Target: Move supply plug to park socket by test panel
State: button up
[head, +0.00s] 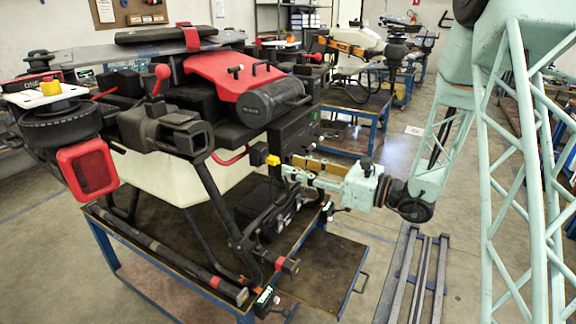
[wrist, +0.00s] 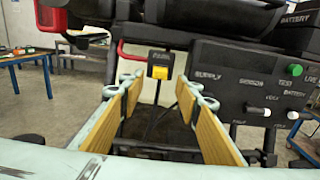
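A yellow block-shaped plug (wrist: 160,72) sits under the PARK label at the dark socket housing (wrist: 160,57), ahead of my gripper. A red cable (wrist: 126,56) runs beside it. In the head view the yellow plug (head: 272,160) shows just beyond my fingertips. My gripper (wrist: 160,95) is open, with its yellow-padded fingers apart and nothing between the pads. It also shows in the head view (head: 288,171). The dark test panel (wrist: 250,80) is on the right, marked SUPPLY, GROUND and TEST. I see no yellow plug under its SUPPLY label. How deep the plug sits cannot be told.
The spray drone (head: 200,110) stands on a blue-framed table (head: 110,250).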

jog(key=shift+v, duration=2.75)
